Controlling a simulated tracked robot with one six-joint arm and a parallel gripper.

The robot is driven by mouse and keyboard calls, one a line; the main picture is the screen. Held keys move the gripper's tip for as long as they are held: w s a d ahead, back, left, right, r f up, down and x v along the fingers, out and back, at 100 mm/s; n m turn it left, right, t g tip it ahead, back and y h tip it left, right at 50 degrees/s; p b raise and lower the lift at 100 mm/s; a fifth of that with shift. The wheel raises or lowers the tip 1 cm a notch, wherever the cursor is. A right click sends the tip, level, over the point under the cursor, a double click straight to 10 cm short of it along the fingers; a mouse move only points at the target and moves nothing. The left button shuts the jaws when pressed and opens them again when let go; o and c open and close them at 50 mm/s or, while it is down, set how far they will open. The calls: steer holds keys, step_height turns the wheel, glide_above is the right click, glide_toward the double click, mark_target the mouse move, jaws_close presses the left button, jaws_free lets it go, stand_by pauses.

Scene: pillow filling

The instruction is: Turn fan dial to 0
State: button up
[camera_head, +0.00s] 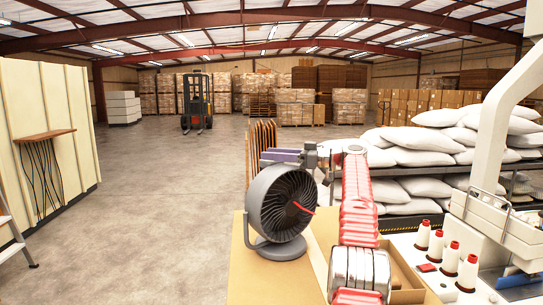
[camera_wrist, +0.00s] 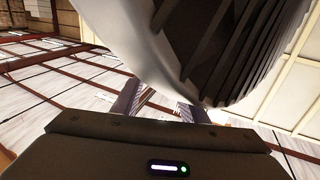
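The round dark grey fan (camera_head: 283,203) stands on its base on the cardboard-coloured surface in the head view, with a thin red strip at its black grille. In the wrist view the fan (camera_wrist: 190,45) fills the upper part, very close. My gripper (camera_head: 280,156) is at the fan's top, its purple-grey fingers pointing left and partly hidden behind the housing. In the wrist view my gripper (camera_wrist: 160,108) has its two fingers apart, with no held thing visible between them. I cannot make out the fan dial in either view.
White filled sacks (camera_head: 425,145) lie stacked on a rack behind my arm. White cones with red tops (camera_head: 450,257) stand by a white machine (camera_head: 500,215) at the right. Upright brown panels (camera_head: 262,148) stand behind the fan. The floor to the left is open.

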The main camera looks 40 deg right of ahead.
steer(key=v, duration=1.3)
steer(key=shift+f, duration=0.1)
